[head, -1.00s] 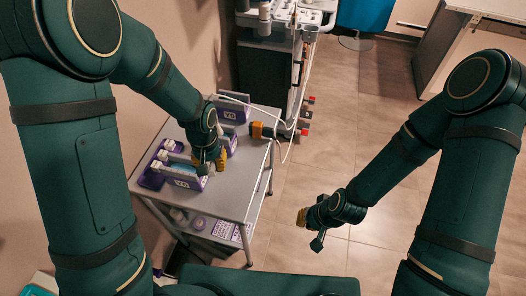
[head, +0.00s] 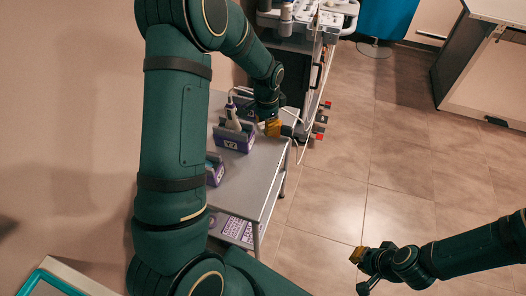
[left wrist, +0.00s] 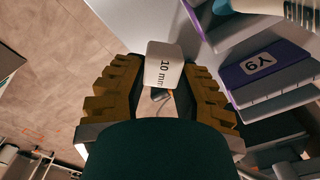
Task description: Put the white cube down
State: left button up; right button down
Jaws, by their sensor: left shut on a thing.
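The white cube (left wrist: 163,66), marked "10 mm", sits between the yellow-brown fingers of my left gripper (left wrist: 158,88) in the left wrist view. The gripper is shut on it. In the head view my left gripper (head: 273,127) is by the far right edge of the grey cart top (head: 262,168), right of a purple-and-grey holder (head: 233,141). The cube cannot be made out there. My right gripper (head: 358,255) is low over the floor, away from the cart; its finger opening is too small to judge.
A second holder (head: 214,172) is partly hidden by my left arm. A labelled holder (left wrist: 265,68) shows close right of the cube in the wrist view. An orange-and-grey device (head: 292,131) with white cables is beside my left gripper. The near cart top is bare.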

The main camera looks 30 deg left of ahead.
pick_arm(q)
jog(key=b, duration=0.1)
send_over(265, 149)
notch_tip(265, 149, down, 6)
jog(key=shift+f, duration=0.1)
jog(key=shift+f+b, duration=0.6)
jog(key=shift+f, duration=1.3)
jog(key=shift+f, duration=0.15)
jog(key=o, duration=0.6)
